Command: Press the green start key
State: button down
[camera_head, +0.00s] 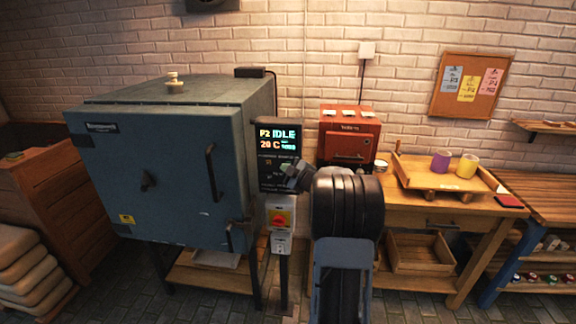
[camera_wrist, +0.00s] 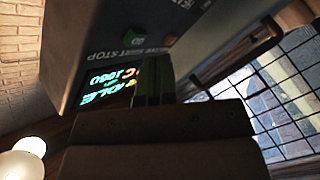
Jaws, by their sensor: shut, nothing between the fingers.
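The green start key (camera_wrist: 133,39) is a small round button on the dark control panel (camera_head: 279,148). In the wrist view the panel appears upside down, with the key above the shut fingers of my gripper (camera_wrist: 154,82). The fingers are close to the panel between the lit display (camera_wrist: 112,85) and the keys; I see no contact with the green key. In the head view my gripper (camera_head: 291,176) is at the panel's lower part and hides some of it. The display reads P2 IDLE, 20 C.
A reddish stop key (camera_wrist: 168,40) sits beside the green one. The large blue-grey kiln (camera_head: 165,165) stands left; a red box oven (camera_head: 349,137) and a wooden table (camera_head: 425,211) stand right.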

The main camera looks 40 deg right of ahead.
jog(key=shift+w, duration=0.1)
jog(key=shift+w+d, duration=0.2)
jog(key=shift+d, duration=0.05)
jog(key=shift+w+d, duration=0.25)
dwell(0.8)
jog(key=shift+s+a, duration=0.1)
dwell(0.3)
jog(key=shift+s+a, duration=0.45)
jog(key=shift+b, duration=0.3)
jog(key=shift+s+a+b, duration=0.8)
jog(key=shift+s+a, duration=0.9)
jog(key=shift+s, duration=0.1)
